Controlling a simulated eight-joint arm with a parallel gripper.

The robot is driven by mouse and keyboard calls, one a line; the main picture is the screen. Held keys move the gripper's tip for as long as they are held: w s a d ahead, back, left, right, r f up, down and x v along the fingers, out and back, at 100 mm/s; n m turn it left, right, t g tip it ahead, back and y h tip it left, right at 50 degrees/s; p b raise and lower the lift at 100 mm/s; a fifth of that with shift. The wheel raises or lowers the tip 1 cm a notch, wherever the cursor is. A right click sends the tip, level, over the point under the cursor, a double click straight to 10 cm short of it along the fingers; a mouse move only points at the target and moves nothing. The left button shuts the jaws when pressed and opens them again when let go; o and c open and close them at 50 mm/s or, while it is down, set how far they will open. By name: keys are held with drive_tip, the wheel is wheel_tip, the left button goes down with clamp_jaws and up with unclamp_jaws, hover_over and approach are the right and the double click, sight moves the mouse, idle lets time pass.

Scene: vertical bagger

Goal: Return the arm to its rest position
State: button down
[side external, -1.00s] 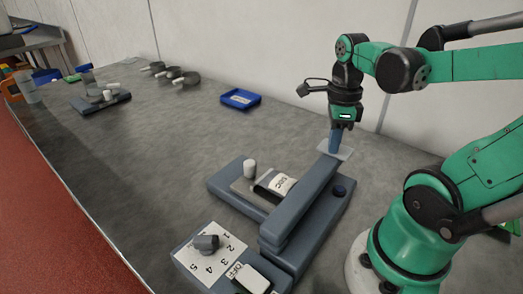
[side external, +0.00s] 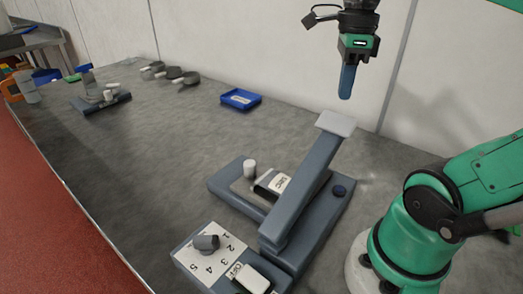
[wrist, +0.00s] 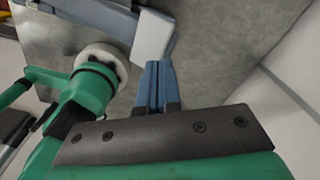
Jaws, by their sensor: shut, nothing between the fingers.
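My gripper (side external: 347,84) hangs in the air above and to the right of the vertical bagger, its fingers shut and pointing down with nothing between them. In the wrist view its blue fingers (wrist: 155,85) are pressed together. The bagger (side external: 225,182) is a grey-blue machine on the table. Its long lever arm (side external: 296,200) is tilted up, with a pale plate (side external: 336,123) at the raised end. My fingertips are apart from this plate, which also shows in the wrist view (wrist: 153,38). A labelled bag (side external: 275,181) lies on the bagger beside a small white cylinder (side external: 249,168).
A control panel with a dial (side external: 206,243) and a white switch (side external: 252,279) sits at the front. A blue tray (side external: 241,99) and several grey pans (side external: 171,73) stand farther back. A wall runs behind the table. The table's middle is clear.

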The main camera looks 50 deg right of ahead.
drive_tip(key=shift+r, duration=0.55)
drive_tip(key=w+a+f+n+t, duration=0.2)
drive_tip(key=a+f+n, duration=0.1)
drive_tip(key=n, duration=0.6)
drive_tip(key=w+a+f+n+t, duration=0.2)
drive_tip(key=w+a+f+n, duration=0.1)
drive_tip(key=n, duration=0.7)
drive_tip(key=w+a+f+n+t, duration=0.2)
drive_tip(key=w+a+f+n, duration=0.1)
drive_tip(key=n, duration=0.6)
drive_tip(key=shift+a+f+t, duration=0.35)
drive_tip(key=shift+a+t, duration=0.05)
drive_tip(key=shift+a, duration=0.15)
drive_tip(key=shift+w+a+f+n, duration=0.15)
drive_tip(key=shift+a+n, duration=0.2)
drive_tip(key=shift+n, duration=0.65)
